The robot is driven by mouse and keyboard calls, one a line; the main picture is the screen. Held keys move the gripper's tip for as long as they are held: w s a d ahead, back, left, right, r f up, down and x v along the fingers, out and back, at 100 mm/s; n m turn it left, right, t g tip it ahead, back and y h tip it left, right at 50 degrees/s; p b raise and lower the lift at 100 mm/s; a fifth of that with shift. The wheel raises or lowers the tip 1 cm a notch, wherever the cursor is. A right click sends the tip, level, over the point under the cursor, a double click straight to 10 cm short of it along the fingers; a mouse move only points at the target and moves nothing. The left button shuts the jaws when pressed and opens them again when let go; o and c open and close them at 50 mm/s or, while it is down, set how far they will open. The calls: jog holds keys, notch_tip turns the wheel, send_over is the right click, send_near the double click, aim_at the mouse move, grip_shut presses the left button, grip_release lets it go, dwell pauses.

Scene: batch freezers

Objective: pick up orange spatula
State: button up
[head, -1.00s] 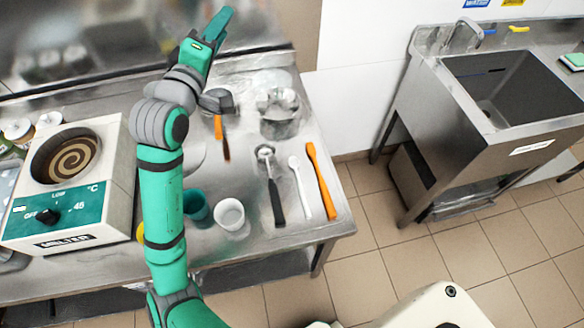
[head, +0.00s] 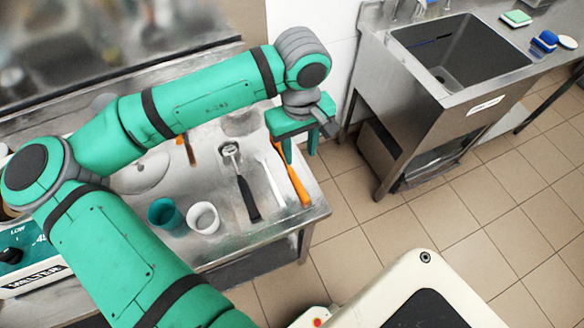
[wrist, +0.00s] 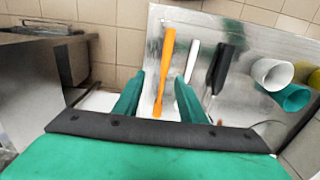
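The orange spatula (head: 293,178) lies on the steel table (head: 285,222) near its right edge. In the wrist view the orange spatula (wrist: 164,66) runs away from me, its near end showing between my two fingers. My gripper (head: 299,155) points down over the far part of the spatula, which it partly hides in the head view. My gripper also shows in the wrist view (wrist: 158,92), with its fingers apart and nothing held. I cannot tell exactly how high the fingertips are above the table.
A white spatula (head: 271,182) and a black-handled scoop (head: 246,190) lie left of the orange spatula. A white cup (head: 204,218) and a teal cup (head: 165,214) stand further left. A sink (head: 455,60) stands right, across a floor gap.

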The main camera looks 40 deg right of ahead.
send_over(296, 180)
jog(key=f, duration=0.3)
jog(key=d+f, duration=0.1)
jog(key=f, duration=0.1)
jog(key=shift+w+f, duration=0.2)
jog(key=shift+f, duration=0.1)
jog(key=shift+s+a+f, duration=0.1)
jog(key=shift+a+f, duration=0.15)
jog(key=shift+f, duration=1.1)
jog(key=shift+s+a+f, duration=0.1)
jog(key=shift+a+f, duration=0.1)
jog(key=shift+f, duration=1.1)
grip_shut()
